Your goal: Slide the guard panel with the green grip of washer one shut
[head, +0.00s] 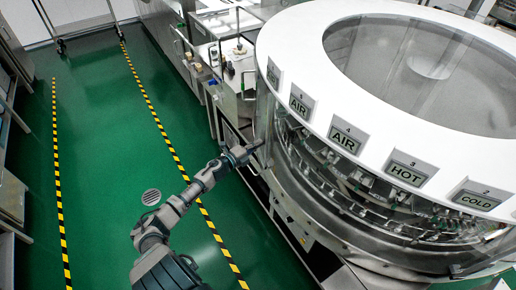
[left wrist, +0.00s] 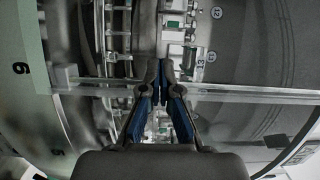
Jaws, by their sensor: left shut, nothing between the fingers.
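The washer (head: 350,85) is a large round machine with a white top ring, and clear guard panels (head: 330,170) wrap its side. I cannot make out the green grip in the head view. My left gripper (head: 260,145) is at the washer's left side, close to the clear guard. In the left wrist view the left gripper (left wrist: 162,68) is shut with its fingertips together and empty. A clear panel edge (left wrist: 240,93) runs across behind the fingers. Small green patches show beyond them, but I cannot tell whether one is the grip. My right gripper is out of view.
Labels such as AIR (head: 344,139), HOT (head: 407,172) and COLD (head: 474,200) stand around the ring. A steel bench with equipment (head: 235,60) is behind the left gripper. The green floor (head: 100,150) at left is clear, with a drain (head: 151,197).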

